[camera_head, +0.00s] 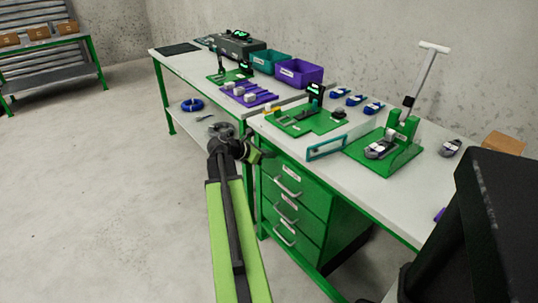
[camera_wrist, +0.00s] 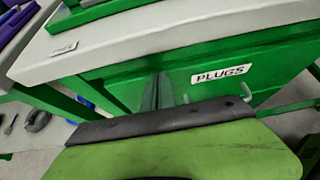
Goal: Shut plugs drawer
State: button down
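A green cabinet with three stacked drawers (camera_head: 290,211) stands under the right workbench, each with a pale bar handle. The wrist view shows a drawer front with a white PLUGS label (camera_wrist: 221,74) and part of a handle (camera_wrist: 246,92) close ahead. In the head view the top drawer front (camera_head: 312,198) looks roughly level with those below; I cannot tell whether a small gap remains. My gripper (camera_head: 257,152) is beside the bench's front edge, near the cabinet's upper left corner. Its fingers are too small and partly hidden to read, and my green arm part covers the lower wrist view.
The right workbench top (camera_head: 408,187) carries green fixtures, a lever press (camera_head: 388,146) and blue cables (camera_head: 355,100). The left bench holds a purple bin (camera_head: 299,73) and a teal bin (camera_head: 269,61). A blue cable coil (camera_head: 192,105) lies on its lower shelf. The floor at left is clear.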

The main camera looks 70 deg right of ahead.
jog(key=shift+s+d+r, duration=0.15)
jog(key=shift+d+r, duration=0.05)
jog(key=shift+d, duration=0.15)
jog(key=shift+a, duration=0.1)
jog(key=a+f+p+v, duration=0.1)
jog(key=p+v, duration=0.4)
jog(key=v, duration=0.8)
jog(key=shift+w+a+f, duration=0.35)
jog(key=shift+w+f, duration=0.1)
jog(key=shift+f, duration=0.05)
jog(key=shift+w, duration=0.1)
